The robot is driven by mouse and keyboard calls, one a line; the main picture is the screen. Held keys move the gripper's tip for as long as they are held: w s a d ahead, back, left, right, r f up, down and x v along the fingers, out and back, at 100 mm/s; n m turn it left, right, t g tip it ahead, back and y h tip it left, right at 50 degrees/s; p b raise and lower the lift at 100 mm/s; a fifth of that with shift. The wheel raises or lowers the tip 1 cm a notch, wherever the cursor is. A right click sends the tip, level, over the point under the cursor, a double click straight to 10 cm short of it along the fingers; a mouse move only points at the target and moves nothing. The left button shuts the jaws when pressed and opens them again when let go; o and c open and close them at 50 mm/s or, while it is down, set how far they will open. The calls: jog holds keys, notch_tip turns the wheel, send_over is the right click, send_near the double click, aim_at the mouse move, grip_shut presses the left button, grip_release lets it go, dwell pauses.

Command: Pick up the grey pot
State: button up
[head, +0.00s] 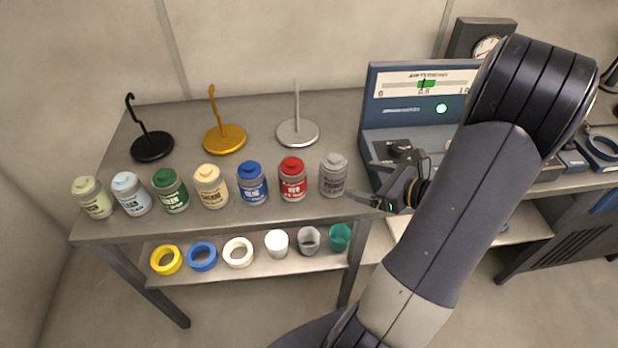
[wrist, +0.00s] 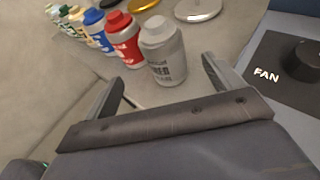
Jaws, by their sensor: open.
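The grey pot (head: 333,176) stands upright at the right end of a row of pots near the front edge of the metal table. In the wrist view the grey pot (wrist: 164,52) stands ahead of the jaws, roughly between their lines, with dark lettering on its side. My gripper (head: 364,184) is to the right of the pot in the head view, with its jaws pointing left towards it. In the wrist view my gripper (wrist: 160,82) is open, with one finger on each side and nothing held. Whether a fingertip touches the pot I cannot tell.
The red pot (head: 292,180) stands close on the grey pot's left, with several more pots beyond. A panel console (head: 418,88) stands behind my gripper. Three hook stands, one silver (head: 298,133), are at the back. A lower shelf (head: 190,275) holds rings and cups.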

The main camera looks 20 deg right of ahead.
aim_at(344, 174)
jog(key=x, duration=0.6)
jog(key=shift+p, duration=0.4)
jog(key=shift+d+p+x, duration=0.2)
jog(key=shift+p+x, duration=0.4)
jog(key=shift+x, duration=1.7)
jog(key=shift+c, duration=0.2)
jog(key=c, duration=1.2)
